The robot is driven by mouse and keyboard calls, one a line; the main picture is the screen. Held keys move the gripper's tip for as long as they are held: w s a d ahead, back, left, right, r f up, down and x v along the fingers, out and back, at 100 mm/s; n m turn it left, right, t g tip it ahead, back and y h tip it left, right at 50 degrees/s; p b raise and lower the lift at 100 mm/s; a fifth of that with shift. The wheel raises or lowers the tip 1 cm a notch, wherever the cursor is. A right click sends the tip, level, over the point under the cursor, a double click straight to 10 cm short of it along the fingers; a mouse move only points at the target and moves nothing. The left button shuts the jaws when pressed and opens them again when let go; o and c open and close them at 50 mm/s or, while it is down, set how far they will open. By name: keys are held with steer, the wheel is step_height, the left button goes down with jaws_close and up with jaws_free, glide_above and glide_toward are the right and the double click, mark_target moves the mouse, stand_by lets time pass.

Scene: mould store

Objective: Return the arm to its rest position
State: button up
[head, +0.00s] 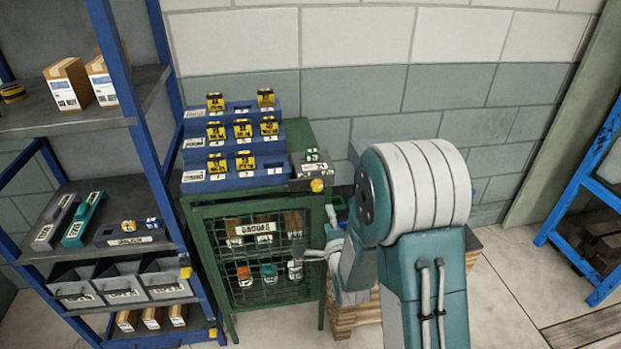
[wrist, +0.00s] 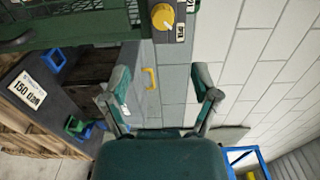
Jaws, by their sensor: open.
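My gripper (wrist: 163,95) is open, with its two fingers spread apart in the wrist view and nothing between them. In the head view part of my gripper (head: 318,240) shows in front of the right side of the green mesh cabinet (head: 190,215). My own arm hides the rest of it. I cannot tell whether the fingers touch the cabinet.
A tiered blue rack (head: 222,178) with several yellow-topped pieces stands on the cabinet, beside a yellow knob (head: 317,185). That knob (wrist: 162,17) tops the wrist view. Blue shelving (head: 128,95) stands left, a blue frame (head: 570,200) right.

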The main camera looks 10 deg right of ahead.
steer(key=shift+r, duration=0.1)
steer(key=s+r+n+g, duration=0.6)
steer(key=s+r+n, duration=0.1)
steer(key=r+n, duration=0.25)
steer(key=s+r+n+g, duration=0.2)
steer(key=s+n+g, duration=0.1)
steer(key=s, duration=0.8)
steer(key=s+r+n+g, duration=0.3)
steer(key=s+n, duration=0.2)
steer(key=s, duration=0.6)
steer(key=shift+s+a+n, duration=0.15)
steer(key=shift+a+n, duration=0.05)
steer(key=shift+n, duration=0.15)
